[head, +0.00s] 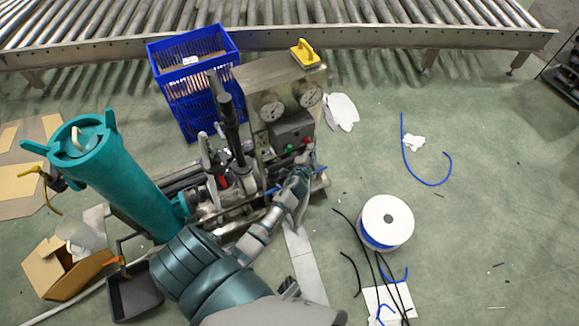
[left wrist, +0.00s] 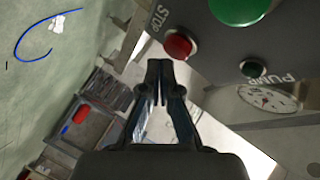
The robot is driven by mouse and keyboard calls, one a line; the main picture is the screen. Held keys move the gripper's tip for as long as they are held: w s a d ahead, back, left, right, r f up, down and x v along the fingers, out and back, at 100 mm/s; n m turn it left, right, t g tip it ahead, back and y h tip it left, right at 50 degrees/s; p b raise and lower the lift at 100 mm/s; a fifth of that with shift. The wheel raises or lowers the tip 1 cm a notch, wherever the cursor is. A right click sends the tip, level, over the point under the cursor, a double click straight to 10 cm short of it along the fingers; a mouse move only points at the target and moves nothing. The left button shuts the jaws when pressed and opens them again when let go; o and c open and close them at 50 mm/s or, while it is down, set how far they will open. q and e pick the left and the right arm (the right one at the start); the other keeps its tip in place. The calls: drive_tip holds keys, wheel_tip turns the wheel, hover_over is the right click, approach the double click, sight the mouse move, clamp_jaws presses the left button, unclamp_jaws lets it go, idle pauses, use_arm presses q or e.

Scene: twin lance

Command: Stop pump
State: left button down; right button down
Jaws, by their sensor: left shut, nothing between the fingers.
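The pump stand's grey control box (head: 292,132) is in the middle of the head view, below two round gauges. In the left wrist view a red button (left wrist: 179,46) sits beside the word STOP. My left gripper (head: 305,172) is just below the box in the head view. In the left wrist view its fingers (left wrist: 160,80) are shut and empty, with the tips just below the red button; contact cannot be told. My right gripper is not in view.
A teal cylinder (head: 115,175) stands left of the pump stand. Blue crates (head: 196,85) are behind it, before a roller conveyor (head: 300,35). A white spool (head: 387,218), black cables and a blue hose (head: 425,182) lie right. The floor at far right is mostly clear.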

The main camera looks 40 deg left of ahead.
use_arm(q)
drive_tip(key=d, duration=0.1)
drive_tip(key=s+d, duration=0.1)
drive_tip(key=d, duration=0.1)
drive_tip(key=s+d, duration=0.1)
drive_tip(key=d, duration=0.1)
drive_tip(key=shift+s+d, duration=0.1)
drive_tip(key=shift+d, duration=0.05)
idle(0.4)
